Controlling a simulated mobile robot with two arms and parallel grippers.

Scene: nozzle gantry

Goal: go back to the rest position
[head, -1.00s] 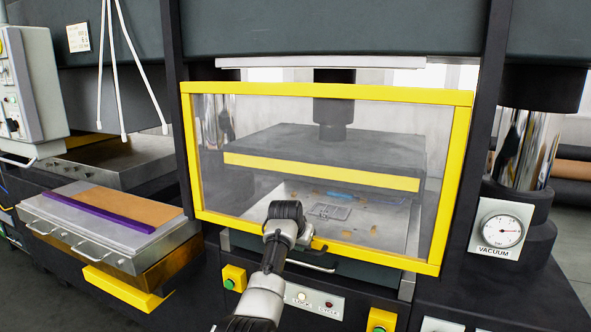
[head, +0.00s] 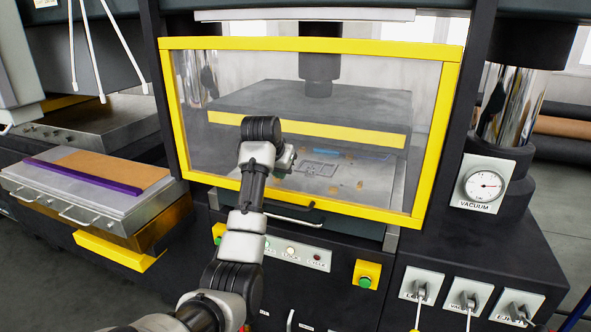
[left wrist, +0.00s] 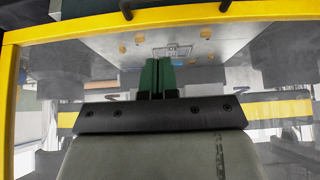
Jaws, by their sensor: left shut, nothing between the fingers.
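My left arm rises from the bottom of the head view, with its dark wrist joint in front of the clear guard. In the left wrist view my left gripper (left wrist: 157,77) shows two dark green fingers side by side, shut and empty. The yellow-framed guard (head: 310,46) is down across the press opening; its frame also shows in the left wrist view (left wrist: 185,17). I cannot tell how far the fingers are from the pane. My right gripper is in neither view.
Behind the guard lies a metal bed (head: 372,185) with a grey frame-like part and orange bits. A tray (head: 60,190) with a brown board and purple strip juts out at left. A vacuum gauge (head: 484,186) and levers (head: 468,300) are at right.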

